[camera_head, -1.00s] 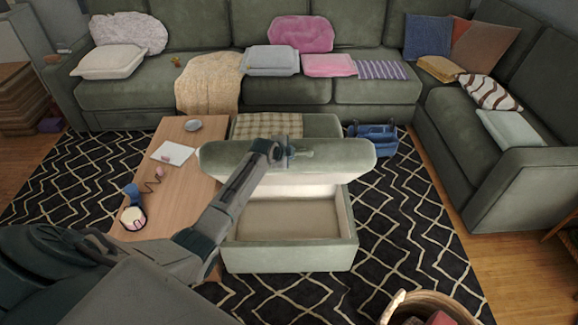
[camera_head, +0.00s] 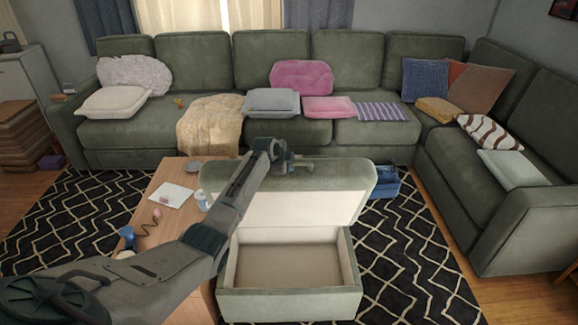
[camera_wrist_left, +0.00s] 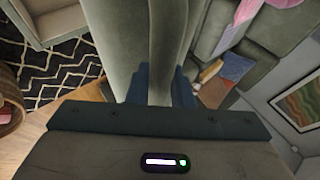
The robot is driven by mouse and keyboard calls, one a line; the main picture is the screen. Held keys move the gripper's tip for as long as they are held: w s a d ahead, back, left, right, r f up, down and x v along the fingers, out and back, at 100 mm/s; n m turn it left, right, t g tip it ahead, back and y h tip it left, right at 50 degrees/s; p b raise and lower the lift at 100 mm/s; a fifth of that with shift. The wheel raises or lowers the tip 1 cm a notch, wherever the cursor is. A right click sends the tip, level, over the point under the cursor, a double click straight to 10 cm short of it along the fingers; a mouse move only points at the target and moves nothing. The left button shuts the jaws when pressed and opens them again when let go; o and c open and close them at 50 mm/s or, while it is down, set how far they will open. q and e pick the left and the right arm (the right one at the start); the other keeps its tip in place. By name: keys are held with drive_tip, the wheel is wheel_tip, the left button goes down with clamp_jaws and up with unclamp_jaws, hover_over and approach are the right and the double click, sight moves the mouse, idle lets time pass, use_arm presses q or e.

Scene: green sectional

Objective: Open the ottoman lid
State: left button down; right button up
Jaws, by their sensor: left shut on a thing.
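The green ottoman (camera_head: 290,305) stands on the patterned rug with its lid (camera_head: 335,178) raised and tilted steeply back. The lid's pale underside (camera_head: 300,208) faces me, and the box below is open and looks empty. My left gripper (camera_head: 290,165) is at the lid's upper edge, a little left of its far right half, shut on it. In the left wrist view the lid (camera_wrist_left: 153,45) runs between the blue-grey fingers (camera_wrist_left: 155,85). My right gripper is not in view.
A wooden coffee table (camera_head: 165,205) stands close to the ottoman's left, with paper and small items on it. A blue bin (camera_head: 388,182) is behind at the right. A large green sectional (camera_head: 180,70) lines the back and right. The rug right of the ottoman is clear.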

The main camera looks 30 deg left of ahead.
use_arm(q)
drive_tip(key=c, duration=1.3)
unclamp_jaws()
drive_tip(key=b+v, duration=0.2)
drive_tip(key=v, duration=0.8)
drive_tip(key=shift+s+r, duration=0.3)
